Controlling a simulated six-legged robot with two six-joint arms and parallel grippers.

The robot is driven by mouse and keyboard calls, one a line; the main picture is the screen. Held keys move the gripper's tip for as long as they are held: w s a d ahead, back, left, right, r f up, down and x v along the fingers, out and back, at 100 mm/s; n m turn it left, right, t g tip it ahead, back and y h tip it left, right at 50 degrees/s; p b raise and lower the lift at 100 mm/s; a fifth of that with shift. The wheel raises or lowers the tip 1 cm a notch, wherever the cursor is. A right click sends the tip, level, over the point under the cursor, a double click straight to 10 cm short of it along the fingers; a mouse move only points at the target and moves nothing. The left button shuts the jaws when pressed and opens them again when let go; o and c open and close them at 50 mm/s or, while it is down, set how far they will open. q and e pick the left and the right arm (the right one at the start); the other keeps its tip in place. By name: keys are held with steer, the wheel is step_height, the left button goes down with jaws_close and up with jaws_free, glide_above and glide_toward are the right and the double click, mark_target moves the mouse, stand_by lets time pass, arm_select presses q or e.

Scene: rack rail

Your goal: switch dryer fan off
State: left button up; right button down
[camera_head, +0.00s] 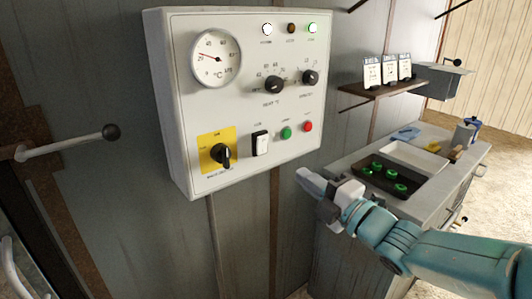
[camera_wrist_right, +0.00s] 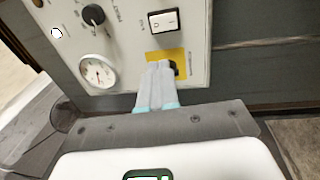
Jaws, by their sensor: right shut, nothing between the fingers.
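A white control panel (camera_head: 185,100) hangs on the grey wall. It carries a rocker switch (camera_head: 260,143), white with a dark frame, at its lower middle. The rocker also shows in the right wrist view (camera_wrist_right: 164,21); its small label is too blurred to read. Left of it, a black rotary switch (camera_head: 221,154) sits on a yellow plate (camera_head: 207,141). Right of it are a green button (camera_head: 286,133) and a red button (camera_head: 308,127). My right gripper (camera_head: 303,174) is shut and empty, below and right of the rocker in the head view, apparently clear of the panel. My left gripper is out of view.
The panel also has a dial gauge (camera_head: 216,57), two black knobs and several lamps. A counter with a dark tray (camera_head: 376,186) of green rings stands at right. A wall shelf (camera_head: 365,92) holds white cards. A ball-ended lever (camera_head: 70,143) juts out at left.

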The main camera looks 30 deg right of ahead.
steer(key=shift+s+d+h, duration=0.3)
steer(key=shift+s+d, duration=0.05)
steer(key=shift+d, duration=0.45)
steer(key=p, duration=0.5)
glide_toward(264, 141)
steer(key=w, duration=0.6)
steer(key=shift+w+a+r, duration=0.2)
steer(key=shift+w+r, duration=0.15)
